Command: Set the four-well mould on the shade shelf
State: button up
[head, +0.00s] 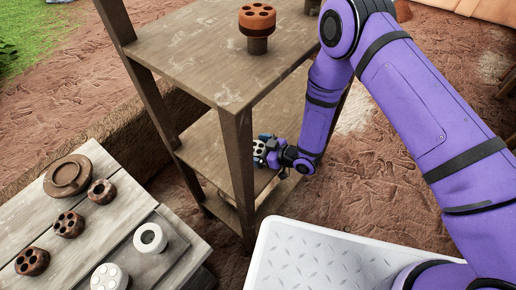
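My gripper (268,149) is at the right side of the wooden shelf unit, at its middle board (208,148). A small pale mould with dark round wells (259,152) sits between its fingers. The mould looks tilted, with its wells towards the camera. Its wells are too small to count surely. The mould is partly hidden by the gripper, and I cannot tell whether it touches the board. The shelf unit has a top board (190,50), this middle board and a low board (222,207). A front post hides part of the middle board.
A brown mould with several holes (257,18) stands on a stem on the top board. A grey plank table (95,235) at lower left carries brown holed pieces (69,224), a wooden disc (69,175), a white ring (150,238) and a white welled piece (110,277).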

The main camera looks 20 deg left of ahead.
jog(key=shift+d+r, duration=0.1)
jog(key=shift+r, duration=0.1)
jog(key=v, duration=1.1)
jog(key=shift+d, duration=0.4)
jog(key=shift+s+r, duration=0.1)
